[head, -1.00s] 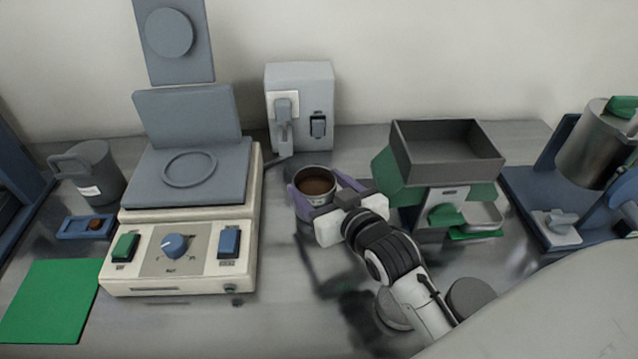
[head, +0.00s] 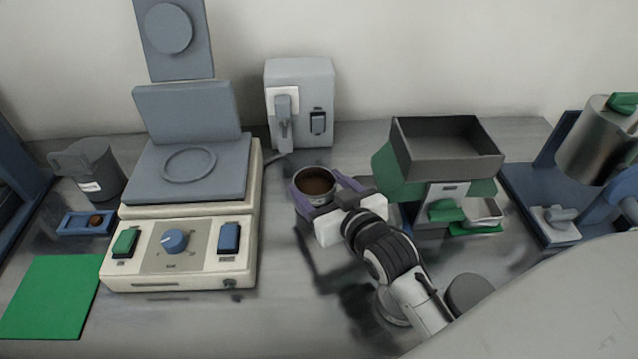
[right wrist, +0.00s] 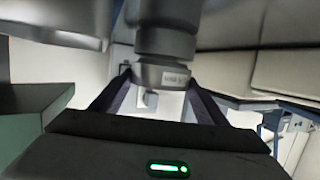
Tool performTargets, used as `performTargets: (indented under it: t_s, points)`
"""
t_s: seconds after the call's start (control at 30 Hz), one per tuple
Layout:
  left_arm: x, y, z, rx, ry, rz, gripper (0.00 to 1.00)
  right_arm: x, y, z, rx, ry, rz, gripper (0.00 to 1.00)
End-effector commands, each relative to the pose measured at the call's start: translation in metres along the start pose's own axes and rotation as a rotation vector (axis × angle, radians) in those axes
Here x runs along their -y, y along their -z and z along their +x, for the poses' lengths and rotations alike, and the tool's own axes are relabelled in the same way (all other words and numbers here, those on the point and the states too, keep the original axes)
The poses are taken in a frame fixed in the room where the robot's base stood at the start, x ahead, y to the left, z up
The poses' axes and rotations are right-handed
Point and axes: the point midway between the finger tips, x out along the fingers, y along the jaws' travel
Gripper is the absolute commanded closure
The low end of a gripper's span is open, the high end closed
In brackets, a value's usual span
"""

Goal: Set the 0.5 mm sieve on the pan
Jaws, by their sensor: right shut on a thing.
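My right gripper (head: 334,202) is shut on a round metal sieve (head: 315,183) with a brown inside, its purple fingers on either side of the rim. In the right wrist view the sieve (right wrist: 160,76) is a grey ring with a small label, between the two dark fingers. A darker round body (right wrist: 165,40) lines up with it there; I cannot tell whether they touch. I cannot pick out the pan for sure; the held sieve and gripper hide what is under them. My left gripper is not in view.
A cream-based device (head: 180,255) with a grey ring on its plate stands left. A grey box (head: 300,105) stands behind the sieve. A grey-and-green hopper (head: 445,160) is close on the right. A dark round piece (head: 468,293) lies near my right arm.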

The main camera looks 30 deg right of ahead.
Motion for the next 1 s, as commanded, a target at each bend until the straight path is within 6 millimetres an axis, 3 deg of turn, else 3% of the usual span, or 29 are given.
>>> performTargets:
  t_s: [0.93,0.97,1.0]
  points:
    - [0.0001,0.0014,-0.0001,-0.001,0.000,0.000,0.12,0.0000,-0.0072,0.0024,-0.002,0.000,0.000,0.68]
    - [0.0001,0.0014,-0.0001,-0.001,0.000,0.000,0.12,0.0000,-0.0072,0.0024,-0.002,0.000,0.000,0.31]
    - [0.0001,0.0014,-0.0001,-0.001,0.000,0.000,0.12,0.0000,-0.0072,0.0024,-0.002,0.000,0.000,0.24]
